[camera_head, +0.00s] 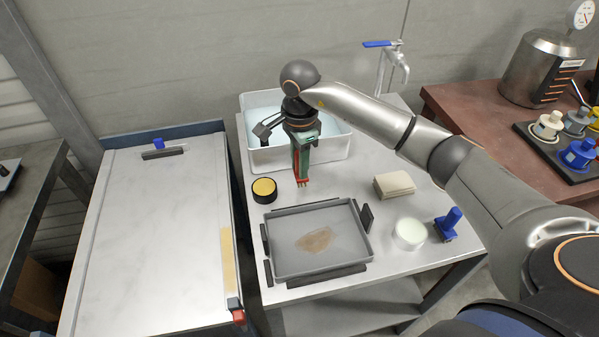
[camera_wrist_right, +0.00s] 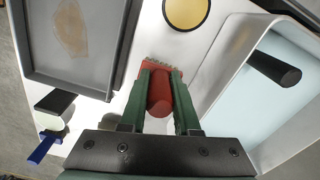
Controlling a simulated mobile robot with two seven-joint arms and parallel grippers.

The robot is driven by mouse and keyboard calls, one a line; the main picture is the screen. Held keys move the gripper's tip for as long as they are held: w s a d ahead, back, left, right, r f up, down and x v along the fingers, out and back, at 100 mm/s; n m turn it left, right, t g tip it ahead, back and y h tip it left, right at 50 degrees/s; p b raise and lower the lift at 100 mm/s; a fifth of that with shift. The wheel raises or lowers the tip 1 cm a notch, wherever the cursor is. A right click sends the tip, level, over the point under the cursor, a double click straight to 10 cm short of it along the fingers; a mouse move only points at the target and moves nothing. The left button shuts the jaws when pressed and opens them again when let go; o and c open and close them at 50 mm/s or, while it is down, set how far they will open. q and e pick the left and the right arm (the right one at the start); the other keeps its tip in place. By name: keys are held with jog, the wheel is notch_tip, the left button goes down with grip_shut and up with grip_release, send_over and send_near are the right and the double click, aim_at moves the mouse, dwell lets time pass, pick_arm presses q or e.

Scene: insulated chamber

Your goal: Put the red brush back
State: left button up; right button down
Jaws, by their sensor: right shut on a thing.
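My right gripper (camera_head: 302,170) is shut on the red brush (camera_head: 302,181), which hangs bristles down in front of the white basin. In the right wrist view the brush (camera_wrist_right: 160,92) sits between the two green fingers (camera_wrist_right: 160,100), with its pale bristle end pointing away from the gripper. Most of its handle is hidden by the fingers in the head view. The brush appears held above the white table, between the basin and the grey tray (camera_head: 281,262) with a brown stain in it. My left gripper is not in view.
The white basin (camera_head: 268,158) holds pale blue liquid; a black handle (camera_wrist_right: 274,68) shows over it. A yellow-topped round tin (camera_head: 264,190), a beige block stack (camera_head: 394,184), a white round pot (camera_head: 409,233) and a blue-handled tool (camera_head: 448,223) stand around the tray.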

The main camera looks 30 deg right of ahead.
notch_tip(320, 180, down, 3)
jog(key=shift+w+f+p, duration=0.15)
jog(key=shift+p, duration=0.3)
jog(key=shift+f, duration=0.1)
jog(key=shift+f, duration=0.15)
jog(key=c, duration=0.6)
grip_release()
jog(key=shift+c, duration=0.2)
jog(key=shift+r, duration=0.35)
notch_tip(320, 180, up, 12)
jog(key=shift+f+b, duration=0.15)
jog(key=shift+b, duration=0.6)
